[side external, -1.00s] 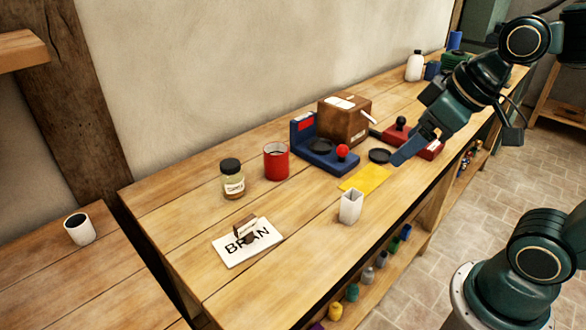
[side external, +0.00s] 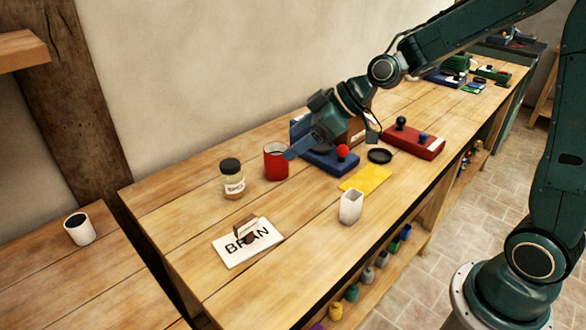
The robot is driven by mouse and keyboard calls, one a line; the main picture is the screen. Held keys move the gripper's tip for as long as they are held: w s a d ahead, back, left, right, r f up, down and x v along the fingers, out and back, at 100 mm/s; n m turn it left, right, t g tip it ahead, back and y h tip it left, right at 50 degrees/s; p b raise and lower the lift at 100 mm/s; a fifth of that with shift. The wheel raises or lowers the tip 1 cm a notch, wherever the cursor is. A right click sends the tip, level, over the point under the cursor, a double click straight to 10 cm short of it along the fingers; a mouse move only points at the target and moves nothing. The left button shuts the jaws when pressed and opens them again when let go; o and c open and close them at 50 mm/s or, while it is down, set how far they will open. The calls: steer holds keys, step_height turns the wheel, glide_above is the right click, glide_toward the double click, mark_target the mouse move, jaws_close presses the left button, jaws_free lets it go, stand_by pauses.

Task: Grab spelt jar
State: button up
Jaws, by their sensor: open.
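The spelt jar (side external: 232,179) is a clear glass jar with a black lid, a white label and tan contents low inside. It stands upright on the wooden bench, left of the red cup. My gripper (side external: 291,154) is at the right edge of the red cup in the picture, to the right of the jar and apart from it. It points down and to the left. It is open, with nothing seen between its fingers. Whether it touches the cup cannot be told.
The red cup (side external: 276,164) stands between jar and gripper. Bench left of the jar is clear.

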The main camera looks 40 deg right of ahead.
mark_target(231, 163)
steer(key=w+d+f+t+y, duration=0.2)
steer(key=w+f+t, duration=0.1)
steer(key=w+f, duration=0.6)
steer(key=shift+w+f+y, duration=0.3)
steer(key=shift+w+y, duration=0.1)
steer(key=shift+w, duration=0.4)
steer(key=shift+w, duration=0.1)
steer(key=x, duration=0.8)
steer(key=shift+w, duration=0.1)
steer(key=shift+w+a+f, duration=0.1)
steer(key=shift+x, duration=2.55)
steer(key=shift+w, duration=0.1)
